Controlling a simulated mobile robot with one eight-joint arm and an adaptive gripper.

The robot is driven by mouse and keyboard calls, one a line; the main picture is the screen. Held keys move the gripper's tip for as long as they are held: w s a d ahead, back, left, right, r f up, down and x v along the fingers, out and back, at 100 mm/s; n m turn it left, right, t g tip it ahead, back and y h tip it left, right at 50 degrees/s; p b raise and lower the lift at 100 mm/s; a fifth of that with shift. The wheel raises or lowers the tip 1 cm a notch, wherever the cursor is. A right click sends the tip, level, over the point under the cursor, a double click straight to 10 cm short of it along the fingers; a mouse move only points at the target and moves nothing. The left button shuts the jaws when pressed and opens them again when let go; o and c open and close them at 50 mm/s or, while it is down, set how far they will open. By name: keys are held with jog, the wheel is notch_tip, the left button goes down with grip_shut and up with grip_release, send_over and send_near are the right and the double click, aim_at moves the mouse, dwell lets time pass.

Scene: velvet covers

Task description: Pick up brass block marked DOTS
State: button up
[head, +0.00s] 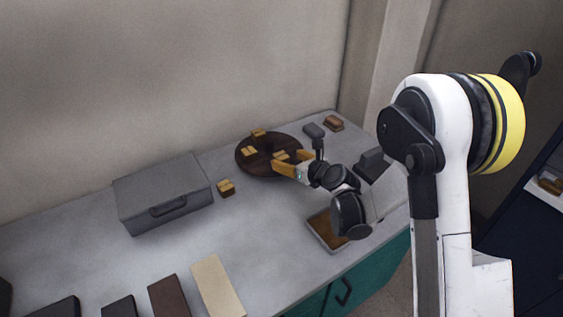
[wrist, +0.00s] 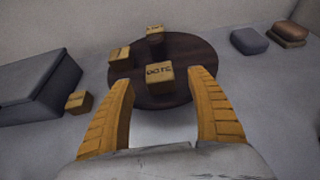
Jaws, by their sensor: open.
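The brass block marked DOTS (wrist: 159,77) sits on the near part of a round dark tray (wrist: 196,57) in the wrist view, its lettering showing. In the head view the tray (head: 286,140) also carries a brass block (head: 281,155) close to my gripper's tip; its marking is too small to read there. My gripper (wrist: 160,88) has two yellow ribbed fingers, open and empty. The DOTS block lies ahead, between the fingertips in the picture; I cannot tell whether it is within their reach. In the head view my gripper (head: 277,163) is over the tray's front edge.
Two more brass blocks (wrist: 119,57) (wrist: 155,35) stand on the tray. Another brass block (head: 226,187) is on the grey table beside a grey case (head: 163,193). A wooden-bottomed tray (head: 325,232) lies below my arm.

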aim_at(282, 156)
jog(key=b+x, duration=0.2)
jog(key=x, duration=0.2)
jog(key=shift+w+a, duration=0.3)
jog(key=shift+r, duration=0.1)
grip_shut()
